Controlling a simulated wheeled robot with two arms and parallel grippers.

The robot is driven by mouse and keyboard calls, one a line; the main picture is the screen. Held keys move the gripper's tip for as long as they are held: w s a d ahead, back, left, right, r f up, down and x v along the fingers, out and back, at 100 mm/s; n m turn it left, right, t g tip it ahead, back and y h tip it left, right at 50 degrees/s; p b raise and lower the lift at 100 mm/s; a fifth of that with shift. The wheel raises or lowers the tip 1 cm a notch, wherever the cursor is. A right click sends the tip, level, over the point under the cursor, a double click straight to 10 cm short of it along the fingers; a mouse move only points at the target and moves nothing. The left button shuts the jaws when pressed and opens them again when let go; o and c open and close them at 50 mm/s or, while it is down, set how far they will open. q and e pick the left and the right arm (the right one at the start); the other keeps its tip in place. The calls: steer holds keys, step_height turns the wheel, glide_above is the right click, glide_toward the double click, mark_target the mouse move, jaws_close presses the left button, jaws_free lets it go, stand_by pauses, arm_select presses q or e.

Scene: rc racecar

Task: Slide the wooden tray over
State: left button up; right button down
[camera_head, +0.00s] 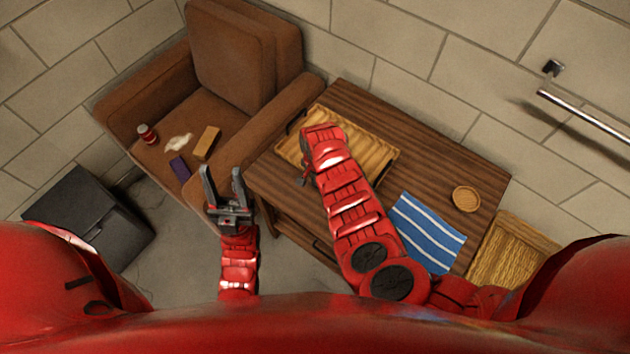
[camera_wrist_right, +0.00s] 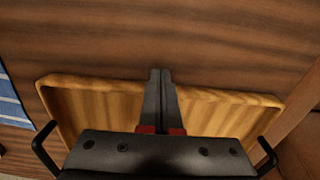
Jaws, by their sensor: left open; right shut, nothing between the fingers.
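The wooden tray (camera_head: 375,151) lies on the dark wooden table (camera_head: 405,135), toward the armchair end, and my right arm covers part of it. In the right wrist view the light wooden tray (camera_wrist_right: 90,104) shows its near rim and a dark handle at each side. My right gripper (camera_wrist_right: 160,72) is shut and empty, with its fingertips at the tray's rim near the middle of that long side; I cannot tell if they touch it. My left gripper (camera_head: 224,172) is open and empty, in front of the armchair.
A blue striped cloth (camera_head: 428,232) and a round wicker coaster (camera_head: 466,199) lie on the table. A brown armchair (camera_head: 215,90) holds a red can (camera_head: 147,134), a tan block (camera_head: 207,142) and a purple item (camera_head: 180,167). A wicker basket (camera_head: 510,250) stands at the table's right end.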

steer(key=w+d+b, duration=0.1)
steer(key=w+b, duration=0.2)
steer(key=b, duration=0.1)
steer(key=w+d+b, duration=0.2)
steer(key=b, duration=0.2)
steer(key=w+d+f+b, duration=0.1)
steer(key=w+d+b, duration=0.1)
steer(key=w+b, duration=0.1)
steer(key=shift+w+d+b, duration=0.25)
steer(key=shift+w+b, duration=0.05)
steer(key=shift+b, duration=0.3)
steer(key=w+d+b, duration=0.1)
steer(key=b, duration=0.3)
steer(key=w+d+b, duration=0.1)
steer(key=w+b, duration=0.1)
steer(key=b, duration=0.1)
steer(key=w+d+b, duration=0.1)
steer(key=b, duration=0.3)
steer(key=shift+w+r+b, duration=0.1)
steer(key=shift+w+b, duration=0.1)
steer(key=shift+b, duration=0.1)
steer(key=shift+w+d+r+b, duration=0.1)
steer(key=shift+b, duration=0.25)
steer(key=shift+d+r, duration=0.15)
steer(key=shift+r, duration=0.2)
